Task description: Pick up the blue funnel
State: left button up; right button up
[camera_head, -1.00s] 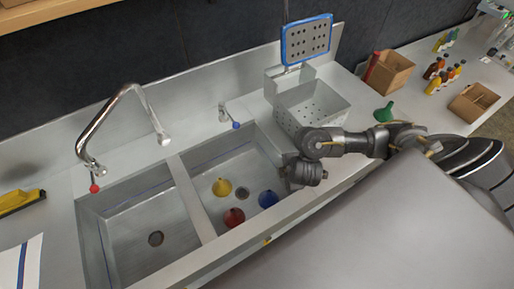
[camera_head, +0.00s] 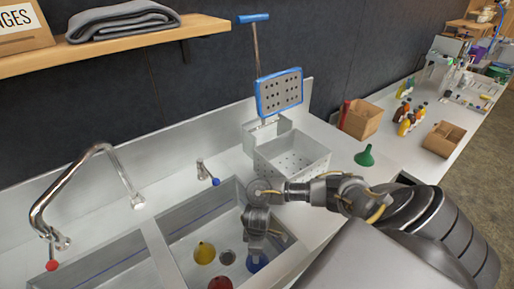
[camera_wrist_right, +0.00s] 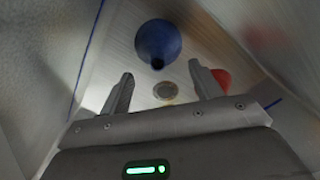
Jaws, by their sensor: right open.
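The blue funnel (camera_head: 257,264) lies in the right sink basin, partly hidden behind my right gripper in the head view. In the right wrist view the blue funnel (camera_wrist_right: 158,40) is on the basin floor, beyond the fingertips and near the middle, with its dark narrow opening towards me. My right gripper (camera_wrist_right: 160,78) is open with nothing between its fingers. In the head view my right gripper (camera_head: 256,238) reaches down into the basin above the funnel, apart from it in the wrist view. My left gripper is not in view.
A yellow funnel (camera_head: 205,253) and a red funnel (camera_head: 220,283) lie in the same basin near the drain (camera_head: 227,257). The red funnel (camera_wrist_right: 222,80) shows beside a finger. Basin walls are close. A perforated basket (camera_head: 292,158) and green funnel (camera_head: 365,156) stand on the counter.

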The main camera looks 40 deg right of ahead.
jog(key=shift+w+d+f+b, duration=0.1)
jog(key=shift+f+b, duration=0.15)
jog(key=shift+f, duration=1.45)
jog(key=shift+d+f+b, duration=0.1)
jog(key=shift+f+b, duration=0.1)
jog(key=shift+f, duration=1.5)
jog(key=shift+c, duration=0.3)
jog(key=c, duration=0.9)
